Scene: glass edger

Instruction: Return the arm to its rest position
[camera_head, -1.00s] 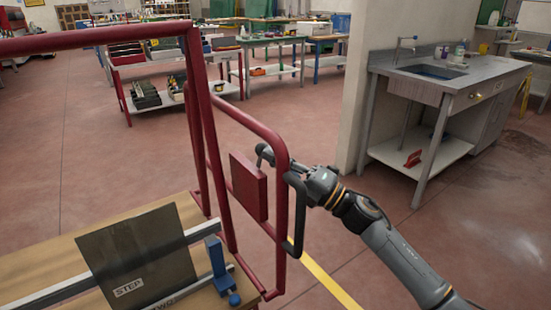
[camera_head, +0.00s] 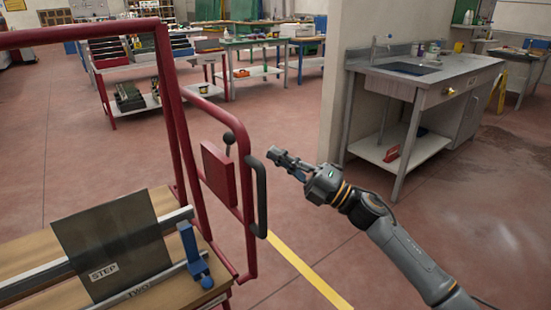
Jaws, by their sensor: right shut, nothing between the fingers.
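My right arm reaches in from the lower right. Its gripper (camera_head: 273,153) is shut and empty, in the air just right of the red gate. The red tubular gate (camera_head: 248,200) stands swung out from the machine's frame, with a black handle (camera_head: 260,195) on its right edge. A red box (camera_head: 220,172) with a black ball-topped lever (camera_head: 229,140) is mounted on the gate. My gripper looks apart from the lever and the handle. My left gripper is not in view.
A dark glass pane (camera_head: 115,245) marked STEP leans on rails over a wooden bench at lower left, beside a blue clamp (camera_head: 194,258). A sink counter (camera_head: 430,85) stands at right. The floor between is clear.

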